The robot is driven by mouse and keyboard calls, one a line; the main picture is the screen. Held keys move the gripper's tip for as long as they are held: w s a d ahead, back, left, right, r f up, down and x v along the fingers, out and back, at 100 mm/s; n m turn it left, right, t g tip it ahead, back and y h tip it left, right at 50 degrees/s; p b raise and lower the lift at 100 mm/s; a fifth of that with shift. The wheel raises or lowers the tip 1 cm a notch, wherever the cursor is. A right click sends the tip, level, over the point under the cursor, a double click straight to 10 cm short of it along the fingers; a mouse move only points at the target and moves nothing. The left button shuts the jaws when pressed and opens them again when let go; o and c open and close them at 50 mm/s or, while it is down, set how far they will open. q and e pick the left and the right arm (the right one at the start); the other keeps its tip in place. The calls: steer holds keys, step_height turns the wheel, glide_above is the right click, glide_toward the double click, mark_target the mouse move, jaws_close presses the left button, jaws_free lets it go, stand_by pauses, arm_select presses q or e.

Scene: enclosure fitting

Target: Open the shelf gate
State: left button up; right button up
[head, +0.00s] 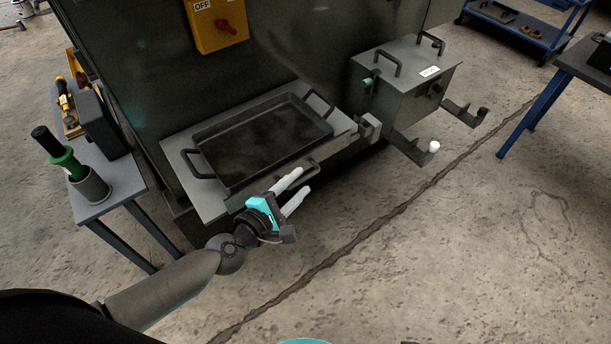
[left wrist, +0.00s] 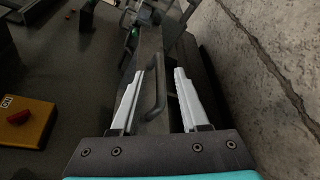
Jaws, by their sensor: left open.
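The shelf gate (head: 331,162) appears to be the grey upright panel along the front edge of a shelf that holds a black tray (head: 290,106). A dark bar handle (head: 307,171) is on its front face. My left gripper (head: 306,180) is open and empty in front of the gate, with its white fingers pointing at the handle. In the left wrist view the handle (left wrist: 157,100) shows between the two fingers. I cannot tell how deep it lies between them. The gate looks upright and closed. My right gripper does not show.
A grey box (head: 405,85) with handles sits right of the shelf, with bracket arms (head: 412,148) jutting out. A yellow switch box (head: 218,25) with a red knob is on the cabinet. A side table (head: 115,195) stands left. The floor in front is clear.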

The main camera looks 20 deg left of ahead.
mark_target(302, 181)
arm_select(q)
steer(key=shift+x, duration=1.7)
jaws_close()
